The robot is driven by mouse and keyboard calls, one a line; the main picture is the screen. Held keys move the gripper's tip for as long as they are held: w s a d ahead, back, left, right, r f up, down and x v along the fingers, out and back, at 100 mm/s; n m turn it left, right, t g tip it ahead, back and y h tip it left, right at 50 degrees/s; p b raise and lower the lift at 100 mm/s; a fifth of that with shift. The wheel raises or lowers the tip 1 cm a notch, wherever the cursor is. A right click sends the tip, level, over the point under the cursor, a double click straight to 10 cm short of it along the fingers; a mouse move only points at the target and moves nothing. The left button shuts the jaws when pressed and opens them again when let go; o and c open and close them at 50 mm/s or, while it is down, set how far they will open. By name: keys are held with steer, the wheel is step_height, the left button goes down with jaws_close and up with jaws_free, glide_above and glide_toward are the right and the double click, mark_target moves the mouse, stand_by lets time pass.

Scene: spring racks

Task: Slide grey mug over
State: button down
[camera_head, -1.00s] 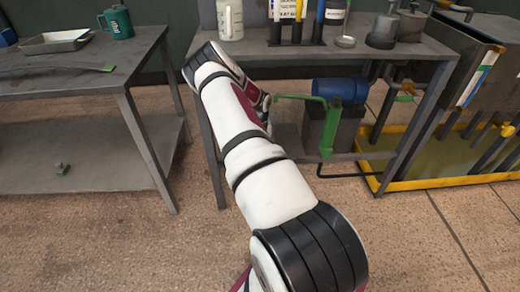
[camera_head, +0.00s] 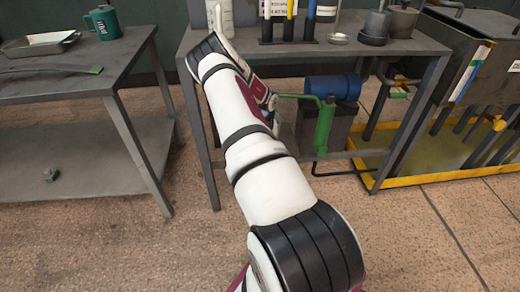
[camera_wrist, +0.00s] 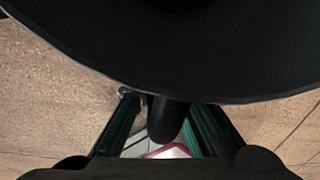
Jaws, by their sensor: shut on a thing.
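In the wrist view, a large dark round body, which looks like the grey mug (camera_wrist: 165,60), fills the top of the picture. A dark handle-like piece stands below it, between the two dark green fingers of my gripper (camera_wrist: 168,122). My gripper is shut on this piece, and the mug's far side is out of view. Pale floor shows beneath it. In the head view, my gripper and the held mug are hidden behind my arm.
A grey bench (camera_head: 400,46) holds a white jug (camera_head: 221,18), upright tubes and dark pots (camera_head: 375,26). A blue drum (camera_head: 333,87) and green bracket (camera_head: 325,122) sit below. The left bench (camera_head: 125,62) has a green mug (camera_head: 103,22) and metal tray (camera_head: 40,43). A yellow-edged basin stands right.

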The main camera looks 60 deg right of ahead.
steer(key=shift+s+d, duration=0.55)
steer(key=shift+s, duration=0.1)
steer(key=c, duration=1.5)
jaws_free()
steer(key=shift+c, duration=0.2)
step_height(320, 180, up, 8)
steer(key=shift+f, duration=0.25)
steer(key=shift+a, duration=0.1)
